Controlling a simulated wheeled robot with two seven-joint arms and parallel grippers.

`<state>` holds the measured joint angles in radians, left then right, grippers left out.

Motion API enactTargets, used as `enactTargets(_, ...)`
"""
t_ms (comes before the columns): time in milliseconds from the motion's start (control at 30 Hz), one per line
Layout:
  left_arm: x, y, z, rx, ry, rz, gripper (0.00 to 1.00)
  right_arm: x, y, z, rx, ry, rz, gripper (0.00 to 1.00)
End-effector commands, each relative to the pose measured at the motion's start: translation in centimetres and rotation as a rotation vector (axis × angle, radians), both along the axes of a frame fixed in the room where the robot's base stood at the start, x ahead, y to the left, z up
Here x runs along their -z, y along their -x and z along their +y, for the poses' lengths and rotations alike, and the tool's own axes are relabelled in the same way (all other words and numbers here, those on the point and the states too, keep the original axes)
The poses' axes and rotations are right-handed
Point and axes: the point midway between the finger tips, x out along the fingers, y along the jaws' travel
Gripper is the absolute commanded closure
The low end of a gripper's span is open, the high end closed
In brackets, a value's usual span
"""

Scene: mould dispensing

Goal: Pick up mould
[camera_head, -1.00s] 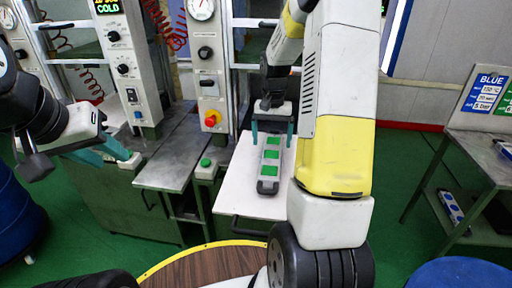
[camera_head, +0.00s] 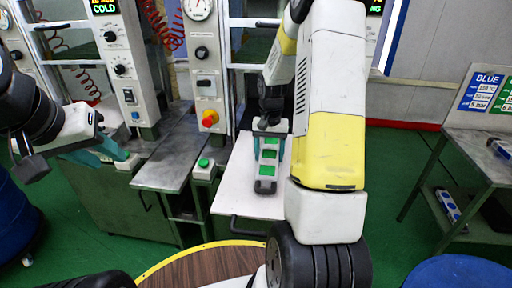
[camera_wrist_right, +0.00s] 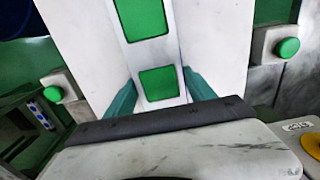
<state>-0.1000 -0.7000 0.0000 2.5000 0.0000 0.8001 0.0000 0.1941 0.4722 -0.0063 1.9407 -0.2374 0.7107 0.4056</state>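The mould (camera_head: 265,186) is a long grey bar with green squares on top. It lies on a white plate (camera_head: 234,191) in front of the press, its near end towards me. My right gripper (camera_head: 269,152) is over its far part, pointing down, with one teal finger on each side of the bar. The right wrist view shows the mould (camera_wrist_right: 162,102) between the two fingers (camera_wrist_right: 160,78), which look open; contact is hard to judge. My left gripper (camera_head: 108,152) is open and empty at the left, away from the mould.
The press control panel (camera_head: 206,82) with an orange-red knob stands behind the plate. A grey metal ledge with a green button (camera_head: 204,163) is left of it. A side table (camera_head: 470,150) with a BLUE sign (camera_head: 482,92) stands at the right. Green floor lies between.

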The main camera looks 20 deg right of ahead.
Motion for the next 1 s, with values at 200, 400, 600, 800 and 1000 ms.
enactTargets(200,0.0,0.0,0.0,0.0,0.0,0.0,0.64,0.0,0.0,0.0,0.0,0.0,0.0,1.0)
enactTargets(400,0.0,0.0,0.0,0.0,0.0,0.0,0.64,-0.2,-0.1,0.0,0.0,0.0,-0.003,1.0)
enactTargets(600,0.0,0.0,0.0,0.0,0.0,0.0,0.64,-0.6,-0.1,0.0,0.0,0.001,-0.005,1.0)
enactTargets(800,0.0,0.0,0.0,0.0,0.0,0.0,0.64,-2.2,-0.2,0.0,-0.001,0.002,-0.006,1.0)
enactTargets(1000,0.0,0.0,0.0,0.0,0.0,0.0,0.64,-3.9,-0.1,0.0,0.0,0.001,-0.005,1.0)
